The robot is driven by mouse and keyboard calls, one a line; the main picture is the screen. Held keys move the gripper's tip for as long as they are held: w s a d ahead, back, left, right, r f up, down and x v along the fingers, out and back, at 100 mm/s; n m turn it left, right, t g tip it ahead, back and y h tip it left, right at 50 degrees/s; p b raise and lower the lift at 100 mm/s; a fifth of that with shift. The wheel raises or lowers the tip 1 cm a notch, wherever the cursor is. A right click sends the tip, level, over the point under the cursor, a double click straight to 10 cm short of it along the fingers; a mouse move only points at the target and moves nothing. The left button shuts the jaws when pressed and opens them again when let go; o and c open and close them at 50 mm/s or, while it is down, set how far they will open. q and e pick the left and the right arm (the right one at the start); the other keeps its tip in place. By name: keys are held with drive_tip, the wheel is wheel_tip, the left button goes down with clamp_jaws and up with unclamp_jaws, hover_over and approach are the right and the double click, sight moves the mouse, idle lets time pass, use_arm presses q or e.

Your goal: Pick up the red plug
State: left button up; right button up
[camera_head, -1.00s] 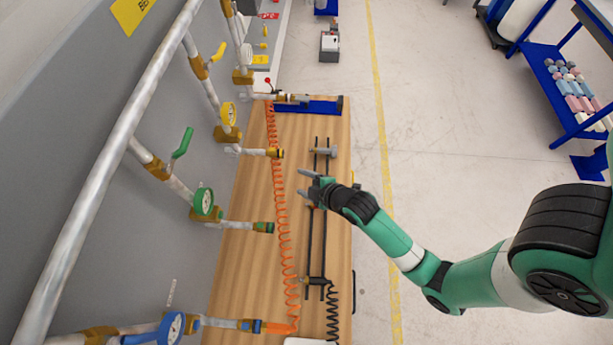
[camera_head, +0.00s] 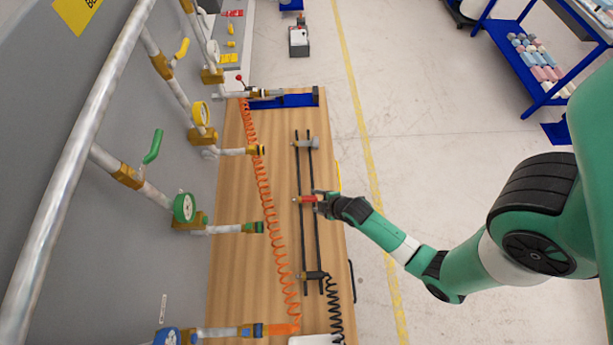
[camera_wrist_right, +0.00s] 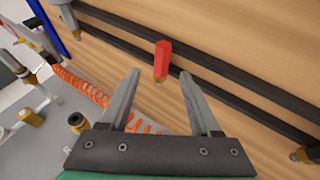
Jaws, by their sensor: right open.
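The red plug (camera_head: 309,198) lies across the two dark rails on the wooden table, its brass tip toward the left. In the right wrist view the red plug (camera_wrist_right: 162,60) stands out ahead of the fingertips, between their lines. My right gripper (camera_head: 318,199) comes in from the right and is at the plug's right end. It is open, with the two grey fingers (camera_wrist_right: 158,88) apart and nothing visibly held between them. Whether the fingers touch the plug is unclear. My left gripper is not in view.
The dark rails (camera_head: 301,235) also hold a grey plug (camera_head: 305,143) and a dark one (camera_head: 314,275). An orange coiled hose (camera_head: 266,195) runs along the table's left. Pipes with valves and gauges (camera_head: 184,207) reach over the left edge. The table's (camera_head: 236,275) lower left is bare.

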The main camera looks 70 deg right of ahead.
sight(309, 199)
drive_tip(key=b+x, duration=0.1)
drive_tip(key=x, duration=0.3)
drive_tip(key=shift+w+f, duration=0.25)
drive_tip(key=shift+f, duration=0.1)
drive_tip(key=shift+a, duration=0.1)
clamp_jaws()
